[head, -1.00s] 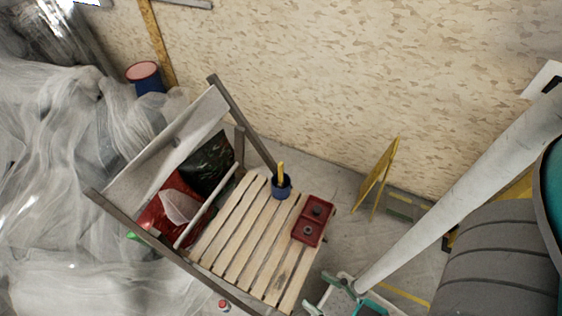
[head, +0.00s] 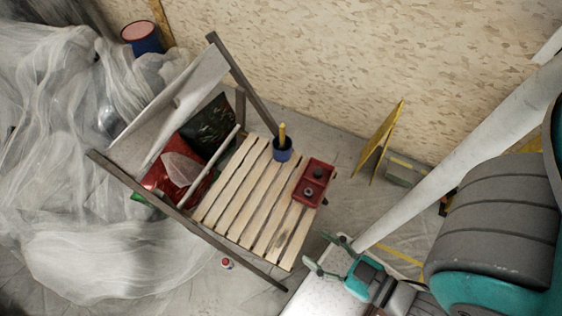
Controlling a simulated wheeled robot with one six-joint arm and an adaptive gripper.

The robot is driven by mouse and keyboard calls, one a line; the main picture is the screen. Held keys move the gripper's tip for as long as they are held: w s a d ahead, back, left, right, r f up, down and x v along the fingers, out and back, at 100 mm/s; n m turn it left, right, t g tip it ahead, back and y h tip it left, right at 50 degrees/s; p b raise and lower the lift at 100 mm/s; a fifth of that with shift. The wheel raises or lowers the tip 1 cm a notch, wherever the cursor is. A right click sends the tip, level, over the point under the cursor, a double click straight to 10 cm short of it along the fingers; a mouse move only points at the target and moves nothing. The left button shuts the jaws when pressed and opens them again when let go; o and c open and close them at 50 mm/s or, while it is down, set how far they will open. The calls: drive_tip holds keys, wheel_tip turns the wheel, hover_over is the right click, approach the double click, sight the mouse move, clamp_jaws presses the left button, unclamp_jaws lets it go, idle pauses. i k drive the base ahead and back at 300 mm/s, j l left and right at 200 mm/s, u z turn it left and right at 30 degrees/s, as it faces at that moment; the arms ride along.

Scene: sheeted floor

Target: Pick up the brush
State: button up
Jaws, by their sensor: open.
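The likely brush shows as an upright yellow handle (head: 282,133) standing in a dark blue cup (head: 282,154). Its lower end is hidden inside the cup. The cup is at the back corner of a slatted wooden seat (head: 240,195). My gripper (head: 319,250) is at the lower middle of the head view, to the lower right of the cup and beyond the seat's front right edge. Its two greenish-grey fingers are spread apart with nothing between them, well away from the handle.
A red tray (head: 324,171) with small dark round items is right of the cup. A grey frame rail (head: 243,84) rises behind the cup near the wall. Red and dark bags (head: 177,165) lie left of the slats. A yellow folding sign (head: 383,136) stands at right.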

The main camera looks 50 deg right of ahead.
sight(282, 148)
drive_tip(key=l+z, duration=1.15)
drive_tip(key=z, duration=0.15)
